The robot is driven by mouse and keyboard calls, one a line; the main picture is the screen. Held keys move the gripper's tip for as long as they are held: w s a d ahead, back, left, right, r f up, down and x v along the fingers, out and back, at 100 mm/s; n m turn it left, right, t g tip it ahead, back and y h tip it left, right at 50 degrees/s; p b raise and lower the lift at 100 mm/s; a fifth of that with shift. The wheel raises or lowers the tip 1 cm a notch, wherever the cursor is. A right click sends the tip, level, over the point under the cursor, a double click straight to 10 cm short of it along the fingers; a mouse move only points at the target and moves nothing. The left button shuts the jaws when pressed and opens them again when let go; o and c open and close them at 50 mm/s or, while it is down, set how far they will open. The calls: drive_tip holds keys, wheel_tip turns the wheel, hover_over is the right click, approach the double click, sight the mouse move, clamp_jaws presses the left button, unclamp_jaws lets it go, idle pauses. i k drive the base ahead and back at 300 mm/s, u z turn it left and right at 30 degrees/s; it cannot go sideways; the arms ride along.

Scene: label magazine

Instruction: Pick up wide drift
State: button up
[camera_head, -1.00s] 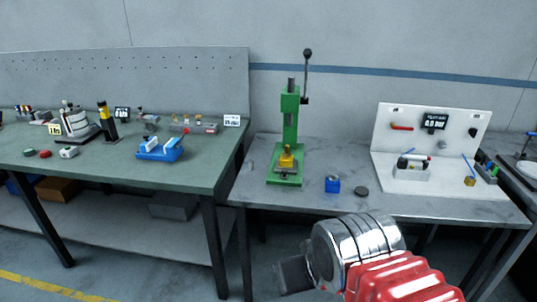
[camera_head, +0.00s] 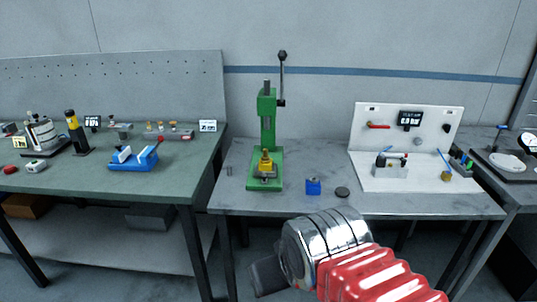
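I cannot pick out the wide drift for certain. A small grey upright cylinder (camera_head: 229,171) stands on the grey-topped bench, left of the green press (camera_head: 267,135). A blue block (camera_head: 313,187) and a dark round disc (camera_head: 342,193) lie right of the press. My arm, red and chrome, reaches in from the bottom right. My gripper (camera_head: 267,276) shows only as a dark part at its left end, in front of the bench and apart from these things. Its fingertips cannot be made out.
A green-topped bench (camera_head: 95,182) stands left, with a blue vise (camera_head: 133,158) and several small items. A white panel fixture (camera_head: 392,182) stands on the grey-topped bench (camera_head: 400,206) at right. Its front middle is fairly clear. Another table (camera_head: 510,180) adjoins at far right.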

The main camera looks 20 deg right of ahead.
sight(265, 158)
drive_tip(key=i, duration=1.55)
drive_tip(key=u, duration=0.05)
